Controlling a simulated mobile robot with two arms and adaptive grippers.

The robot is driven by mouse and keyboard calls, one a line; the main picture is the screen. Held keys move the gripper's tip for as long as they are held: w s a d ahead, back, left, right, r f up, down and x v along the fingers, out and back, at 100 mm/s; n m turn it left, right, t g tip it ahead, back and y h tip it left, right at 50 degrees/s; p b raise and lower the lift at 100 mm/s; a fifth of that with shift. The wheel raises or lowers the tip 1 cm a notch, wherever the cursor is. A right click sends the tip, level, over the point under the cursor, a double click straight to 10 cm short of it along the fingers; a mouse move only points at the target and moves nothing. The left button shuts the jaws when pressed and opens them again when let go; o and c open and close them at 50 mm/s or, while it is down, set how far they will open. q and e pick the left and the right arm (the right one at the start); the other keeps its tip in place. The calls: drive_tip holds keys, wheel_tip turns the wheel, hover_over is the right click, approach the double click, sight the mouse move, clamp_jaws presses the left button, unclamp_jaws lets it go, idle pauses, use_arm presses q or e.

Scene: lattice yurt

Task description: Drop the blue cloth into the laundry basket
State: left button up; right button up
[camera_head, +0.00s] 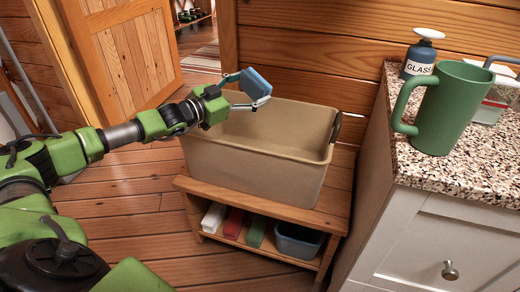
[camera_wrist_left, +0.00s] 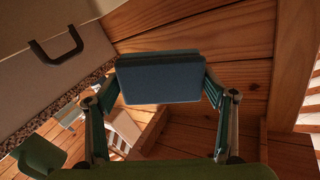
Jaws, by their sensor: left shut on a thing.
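The blue cloth (camera_head: 256,82) is a small folded block. My left gripper (camera_head: 250,88) is shut on it, with a finger at each end. The left wrist view shows the cloth (camera_wrist_left: 160,78) between the two fingers. The laundry basket (camera_head: 265,168) is a large tan open bin on a low wooden bench. In the head view, the cloth and gripper overlap its back left rim; the cloth looks raised, and its exact height over the rim cannot be told. The basket floor is hidden. My right gripper is not in view.
A speckled counter (camera_head: 450,180) stands right of the basket, with a green mug (camera_head: 447,108) and a blue bottle labelled GLASS (camera_head: 418,62). The bench (camera_head: 325,212) holds several small items underneath. A wooden wall (camera_head: 310,50) rises behind. Plank floor (camera_head: 140,210) lies open at left.

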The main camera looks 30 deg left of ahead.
use_arm(q)
drive_tip(key=o, duration=1)
drive_tip(key=shift+o, duration=0.2)
drive_tip(key=shift+r, duration=0.1)
drive_tip(key=shift+r, duration=4.9)
